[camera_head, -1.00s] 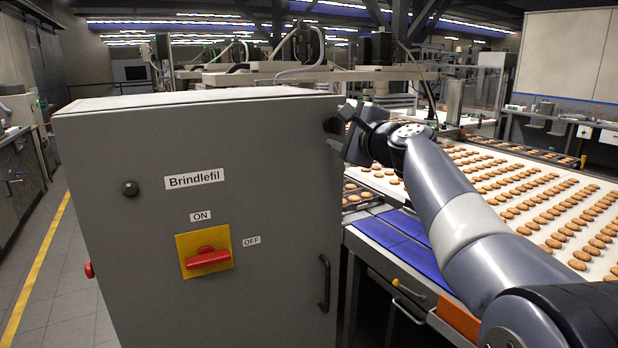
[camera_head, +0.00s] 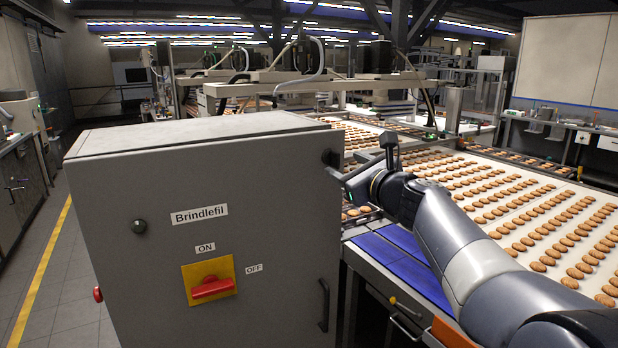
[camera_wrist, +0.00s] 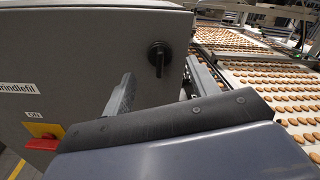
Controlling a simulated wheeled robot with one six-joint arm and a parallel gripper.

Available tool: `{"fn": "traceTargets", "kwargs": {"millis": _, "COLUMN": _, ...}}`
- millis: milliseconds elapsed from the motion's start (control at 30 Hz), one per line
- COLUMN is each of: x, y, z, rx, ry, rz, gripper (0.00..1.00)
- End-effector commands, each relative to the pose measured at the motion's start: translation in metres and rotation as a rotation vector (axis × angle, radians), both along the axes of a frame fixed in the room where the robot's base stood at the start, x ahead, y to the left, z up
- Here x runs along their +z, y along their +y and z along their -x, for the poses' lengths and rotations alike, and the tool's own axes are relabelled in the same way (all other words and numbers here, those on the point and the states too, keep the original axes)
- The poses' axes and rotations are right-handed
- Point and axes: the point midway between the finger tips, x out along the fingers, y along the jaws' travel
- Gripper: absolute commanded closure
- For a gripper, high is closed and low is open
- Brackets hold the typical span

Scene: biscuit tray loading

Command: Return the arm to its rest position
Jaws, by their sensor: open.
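My arm reaches from the lower right to the right edge of the grey cabinet in the head view. My gripper (camera_head: 350,172) is beside the cabinet's upper right front. In the wrist view, the fingers of my gripper (camera_wrist: 160,88) stand wide apart with nothing between them. A black knob (camera_wrist: 159,56) on the cabinet front shows beyond the fingers, its grip roughly upright. It also shows in the head view as a dark knob (camera_head: 330,158), close to my gripper. I see no contact, but the head view does not settle it.
The grey cabinet (camera_head: 205,260) labelled Brindlefil fills the left and middle. Its red switch handle (camera_head: 212,288) lies roughly level, in line with OFF. A conveyor (camera_head: 495,239) with rows of biscuits runs on the right. Blue strips (camera_head: 385,257) lie beside the cabinet.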

Motion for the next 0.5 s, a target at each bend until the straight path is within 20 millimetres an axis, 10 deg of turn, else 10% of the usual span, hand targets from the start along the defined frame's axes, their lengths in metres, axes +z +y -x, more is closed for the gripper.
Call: {"fn": "traceTargets", "kwargs": {"millis": 500, "x": 0.000, "y": -0.019, "z": 0.039, "rx": 0.001, "ry": -0.001, "rz": 0.004, "gripper": 0.44}}
